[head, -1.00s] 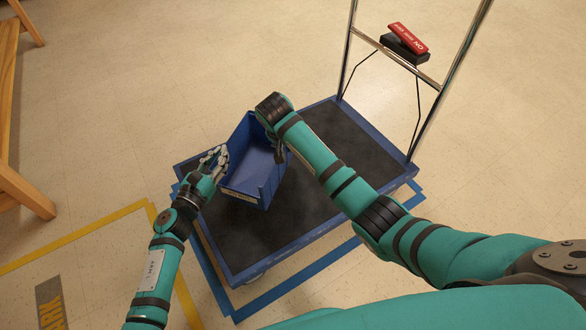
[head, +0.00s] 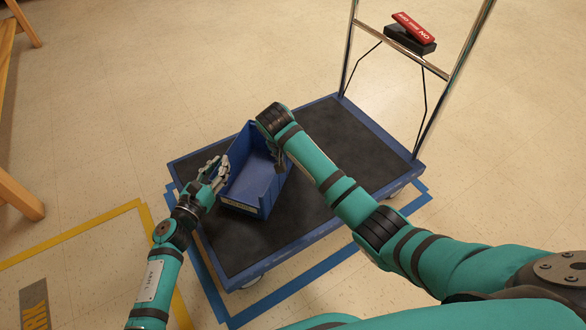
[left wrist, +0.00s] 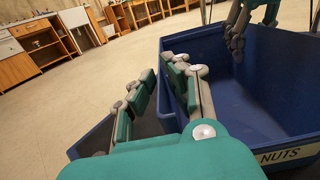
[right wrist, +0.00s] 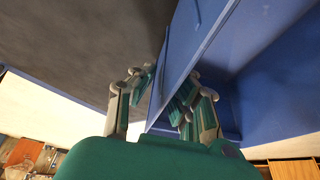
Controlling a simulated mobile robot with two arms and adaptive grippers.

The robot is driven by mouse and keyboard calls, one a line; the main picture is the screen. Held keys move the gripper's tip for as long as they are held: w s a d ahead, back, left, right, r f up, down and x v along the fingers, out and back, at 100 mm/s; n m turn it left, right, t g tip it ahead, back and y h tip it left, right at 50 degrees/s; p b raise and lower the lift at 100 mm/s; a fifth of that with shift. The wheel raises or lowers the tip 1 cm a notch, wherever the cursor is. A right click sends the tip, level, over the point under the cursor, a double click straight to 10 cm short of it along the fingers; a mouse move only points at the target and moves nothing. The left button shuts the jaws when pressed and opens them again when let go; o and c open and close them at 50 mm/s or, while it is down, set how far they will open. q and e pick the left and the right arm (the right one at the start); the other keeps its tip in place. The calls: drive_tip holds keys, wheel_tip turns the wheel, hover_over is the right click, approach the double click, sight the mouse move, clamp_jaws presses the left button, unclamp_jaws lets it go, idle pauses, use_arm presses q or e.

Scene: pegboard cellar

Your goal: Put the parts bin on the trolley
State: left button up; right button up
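The blue parts bin (head: 262,190) stands on the dark deck of the trolley (head: 330,115), near its left part, with its labelled side toward me. My left gripper (head: 214,170) is at the bin's left wall. In the left wrist view, its fingers (left wrist: 165,88) are apart, one outside the bin (left wrist: 265,100) and one inside. My right gripper is mostly hidden behind my right arm in the head view. In the right wrist view, its fingers (right wrist: 165,95) are apart on either side of a bin wall (right wrist: 180,50). A "NUTS" label shows in the left wrist view.
The trolley's metal handle (head: 395,55) rises at the back right, carrying a red sign (head: 414,28). Blue and yellow tape marks the floor around. Wooden furniture (head: 18,197) stands at the left edge. The deck right of my right arm is clear.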

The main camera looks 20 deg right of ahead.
use_arm(q)
drive_tip(key=shift+o, duration=1.3)
drive_tip(key=shift+r, duration=0.15)
use_arm(e)
drive_tip(key=shift+o, duration=1.3)
drive_tip(key=shift+r, duration=0.1)
use_arm(q)
drive_tip(key=v, duration=1.2)
use_arm(e)
drive_tip(key=v, duration=1.2)
